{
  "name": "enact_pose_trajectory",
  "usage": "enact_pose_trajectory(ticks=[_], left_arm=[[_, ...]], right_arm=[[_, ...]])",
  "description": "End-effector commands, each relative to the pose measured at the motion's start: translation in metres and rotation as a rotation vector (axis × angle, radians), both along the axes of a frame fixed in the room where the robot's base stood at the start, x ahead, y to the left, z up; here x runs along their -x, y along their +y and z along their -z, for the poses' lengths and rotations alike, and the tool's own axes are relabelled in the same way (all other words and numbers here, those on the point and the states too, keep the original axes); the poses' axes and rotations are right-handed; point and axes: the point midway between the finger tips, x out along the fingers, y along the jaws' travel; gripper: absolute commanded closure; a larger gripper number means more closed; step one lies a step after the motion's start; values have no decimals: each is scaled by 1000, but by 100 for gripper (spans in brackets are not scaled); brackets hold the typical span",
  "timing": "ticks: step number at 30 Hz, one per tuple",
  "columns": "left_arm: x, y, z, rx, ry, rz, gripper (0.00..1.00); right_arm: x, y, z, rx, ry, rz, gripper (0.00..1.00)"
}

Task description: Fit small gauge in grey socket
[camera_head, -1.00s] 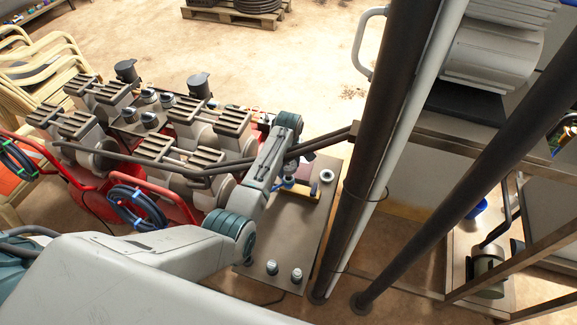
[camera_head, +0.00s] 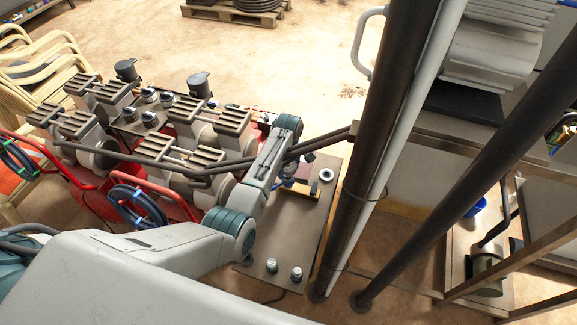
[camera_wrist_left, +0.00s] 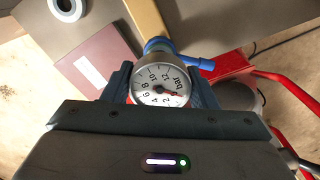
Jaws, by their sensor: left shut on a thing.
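The small gauge (camera_wrist_left: 160,82) has a round white dial marked "bar" and sits between the dark fingers of my left gripper (camera_wrist_left: 162,88), which is shut on it. Its dial faces the left wrist camera. In the head view the left gripper is mostly hidden by my arm, over the metal bench plate (camera_head: 290,225). My right gripper is not in view.
A maroon block (camera_wrist_left: 92,52) and a tan bar (camera_wrist_left: 148,22) lie near the gauge. A blue valve-like fitting (camera_wrist_left: 172,48) shows just beyond it. Two small round fittings (camera_head: 272,266) stand on the plate's near end. A thick dark post (camera_head: 385,120) rises right of the plate.

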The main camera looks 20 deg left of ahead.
Motion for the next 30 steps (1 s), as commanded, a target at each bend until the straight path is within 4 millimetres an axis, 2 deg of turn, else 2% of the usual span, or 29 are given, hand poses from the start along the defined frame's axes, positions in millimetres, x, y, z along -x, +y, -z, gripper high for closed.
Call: enact_pose_trajectory(ticks=[30], left_arm=[[0,0,4,0,0,0,70]], right_arm=[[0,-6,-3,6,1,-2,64]])
